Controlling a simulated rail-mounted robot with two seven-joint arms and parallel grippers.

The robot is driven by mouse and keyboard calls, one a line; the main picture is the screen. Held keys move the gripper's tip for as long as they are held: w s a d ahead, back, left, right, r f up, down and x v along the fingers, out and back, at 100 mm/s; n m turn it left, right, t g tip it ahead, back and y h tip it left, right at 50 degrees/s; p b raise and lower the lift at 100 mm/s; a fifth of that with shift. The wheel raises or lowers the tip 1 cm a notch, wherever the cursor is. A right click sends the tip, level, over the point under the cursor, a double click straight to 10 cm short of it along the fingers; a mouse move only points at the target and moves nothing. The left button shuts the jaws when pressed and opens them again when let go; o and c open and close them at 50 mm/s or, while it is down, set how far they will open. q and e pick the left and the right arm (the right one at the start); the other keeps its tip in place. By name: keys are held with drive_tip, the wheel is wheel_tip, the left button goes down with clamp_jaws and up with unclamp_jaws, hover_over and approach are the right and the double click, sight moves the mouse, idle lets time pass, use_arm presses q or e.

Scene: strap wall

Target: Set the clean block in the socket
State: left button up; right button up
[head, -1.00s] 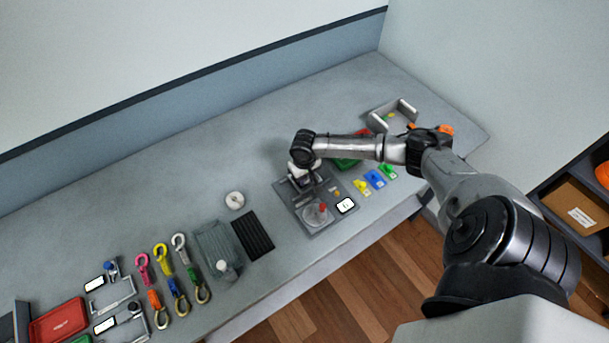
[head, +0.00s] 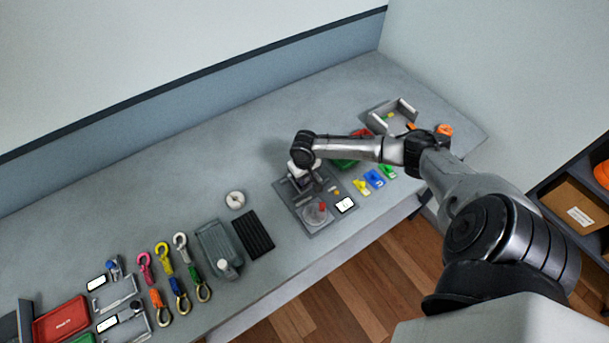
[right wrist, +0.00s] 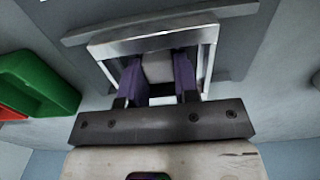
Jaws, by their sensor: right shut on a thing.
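My right gripper (head: 303,182) points down over a grey fixture plate (head: 320,224) on the bench. In the right wrist view its purple fingers (right wrist: 158,72) are shut on a pale grey block (right wrist: 157,67). The block and fingertips lie within the outline of a bright square metal frame, the socket (right wrist: 112,49). How deep the block sits in the socket is hidden by the fingers. In the head view the wrist mostly covers the block and socket. My left gripper is not in view.
The plate also carries a round disc with a red part (head: 320,210) and a small white display (head: 345,205). Blue (head: 375,178) and yellow (head: 361,187) tags lie to its right. A black ribbed mat (head: 253,234) lies to its left.

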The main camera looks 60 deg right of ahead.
idle(0.3)
drive_tip(key=o, duration=0.9)
drive_tip(key=shift+o, duration=0.3)
